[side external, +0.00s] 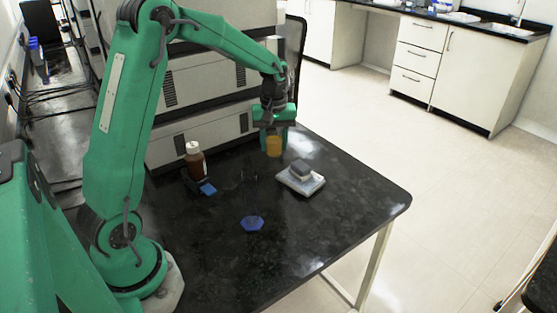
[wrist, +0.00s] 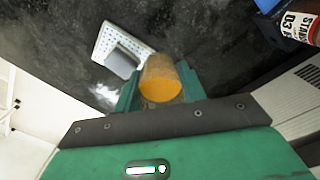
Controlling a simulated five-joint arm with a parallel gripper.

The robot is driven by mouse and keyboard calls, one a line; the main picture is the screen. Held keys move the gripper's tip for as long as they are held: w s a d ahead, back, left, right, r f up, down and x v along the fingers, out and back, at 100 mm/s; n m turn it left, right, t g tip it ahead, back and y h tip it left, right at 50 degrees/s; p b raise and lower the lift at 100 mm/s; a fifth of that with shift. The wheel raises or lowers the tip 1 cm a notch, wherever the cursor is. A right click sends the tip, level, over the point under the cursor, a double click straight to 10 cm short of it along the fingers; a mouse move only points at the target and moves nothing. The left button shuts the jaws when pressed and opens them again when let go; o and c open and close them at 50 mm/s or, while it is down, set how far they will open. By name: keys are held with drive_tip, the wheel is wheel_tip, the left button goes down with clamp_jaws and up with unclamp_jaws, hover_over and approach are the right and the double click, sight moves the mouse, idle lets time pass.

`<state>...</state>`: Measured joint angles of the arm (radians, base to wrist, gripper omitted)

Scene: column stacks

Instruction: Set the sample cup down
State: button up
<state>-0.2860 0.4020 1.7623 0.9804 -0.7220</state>
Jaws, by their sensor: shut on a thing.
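The sample cup (side external: 273,146) is a small amber-yellow cup. My gripper (side external: 274,143) is shut on it and holds it near the back edge of the black table, at the back of the work area. In the wrist view the cup (wrist: 160,80) sits between the two green fingers (wrist: 158,92), its yellow end facing the camera. I cannot tell for sure whether the cup touches the table, though it appears raised above it.
A white tray (side external: 313,187) with a grey block (side external: 300,167) stands right of centre. A brown bottle (side external: 195,161) stands left, by a blue item (side external: 208,189). A blue hexagonal base (side external: 252,223) with thin posts is nearer. Grey machines (side external: 205,131) line the back. The table's front right is clear.

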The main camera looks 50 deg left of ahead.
drive_tip(key=shift+s+a+n, duration=1)
drive_tip(key=shift+s+a, duration=0.2)
drive_tip(key=shift+a, duration=0.3)
drive_tip(key=a+f, duration=0.2)
drive_tip(key=a, duration=0.2)
drive_tip(key=a+f, duration=0.2)
drive_tip(key=a, duration=0.1)
drive_tip(key=a+f, duration=0.3)
drive_tip(key=a, duration=0.1)
drive_tip(key=shift+s+a, duration=0.25)
drive_tip(key=shift+a, duration=0.1)
drive_tip(key=shift+f, duration=2)
drive_tip(key=shift+f, duration=0.15)
drive_tip(key=o, duration=1)
wheel_tip(320, 180, up, 12)
drive_tip(key=shift+r, duration=0.2)
